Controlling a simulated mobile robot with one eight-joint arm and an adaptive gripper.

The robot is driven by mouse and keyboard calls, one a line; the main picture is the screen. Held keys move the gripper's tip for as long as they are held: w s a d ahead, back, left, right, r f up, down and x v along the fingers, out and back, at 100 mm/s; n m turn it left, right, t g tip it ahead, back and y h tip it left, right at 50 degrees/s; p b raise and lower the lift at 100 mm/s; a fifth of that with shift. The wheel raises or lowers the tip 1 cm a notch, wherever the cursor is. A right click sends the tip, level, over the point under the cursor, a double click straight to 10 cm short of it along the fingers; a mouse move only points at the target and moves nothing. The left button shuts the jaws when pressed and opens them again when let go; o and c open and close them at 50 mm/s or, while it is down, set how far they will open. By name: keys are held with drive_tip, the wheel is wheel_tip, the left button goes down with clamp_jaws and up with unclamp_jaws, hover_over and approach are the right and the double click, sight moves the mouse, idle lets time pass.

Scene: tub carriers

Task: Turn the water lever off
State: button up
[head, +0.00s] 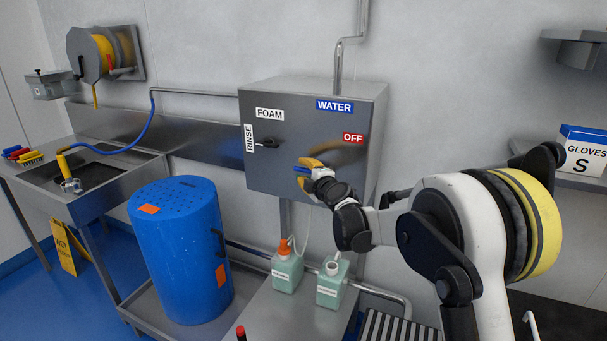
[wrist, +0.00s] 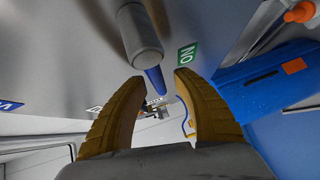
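The steel control box (head: 285,110) hangs on the wall, with a blue WATER label (head: 335,105) and a red OFF label (head: 353,138). The water lever shows in the wrist view as a grey cylinder with a blue handle (wrist: 155,80). A green ON label (wrist: 187,54) is beside it. In the head view the lever is mostly hidden by my gripper (head: 308,170), which is at the box's lower front. My gripper's yellow fingers (wrist: 160,84) are apart, with the blue handle between or just beyond their tips. I cannot tell whether they touch it.
A black FOAM/RINSE selector (head: 270,143) is left on the box. Below stand two green bottles (head: 287,272). A blue drum (head: 180,250) stands to the left, near the sink (head: 130,185). A glove box (head: 584,152) is at the right.

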drive_tip(key=shift+w+a, duration=0.1)
drive_tip(key=shift+w, duration=0.15)
clamp_jaws()
